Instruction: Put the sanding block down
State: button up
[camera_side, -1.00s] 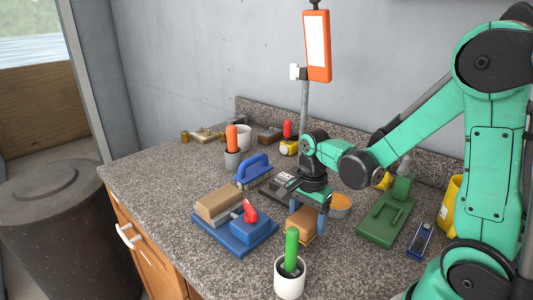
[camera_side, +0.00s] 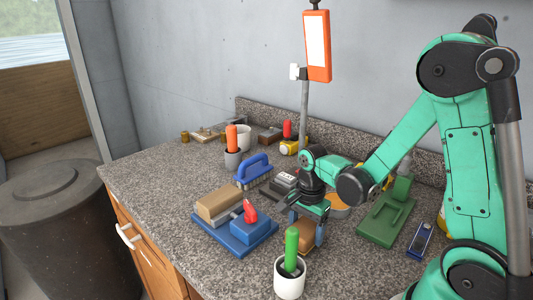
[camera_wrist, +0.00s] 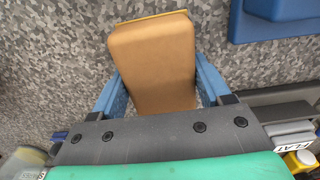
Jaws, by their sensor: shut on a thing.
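The sanding block is a tan, rounded block with a thin yellow edge, seen large in the wrist view (camera_wrist: 153,62). In the side view the block (camera_side: 306,234) is partly hidden by my gripper and the green-handled tool. My gripper (camera_side: 306,228) points down with its blue fingers shut on the block's two sides; the wrist view shows one finger on each side (camera_wrist: 158,85). The block is low over the speckled counter (camera_side: 190,260), and I cannot tell whether it touches it.
A blue tray (camera_side: 262,236) with a tan-topped block and a red-knobbed item stands left of my gripper. A white cup (camera_side: 290,284) with a green handle is close in front. A green tool (camera_side: 385,222) lies to the right. Bare counter lies at the front left.

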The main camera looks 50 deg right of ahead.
jog(key=shift+f, duration=0.4)
dwell(0.4)
jog(key=o, duration=1.3)
jog(key=shift+r, duration=2.8)
grip_shut()
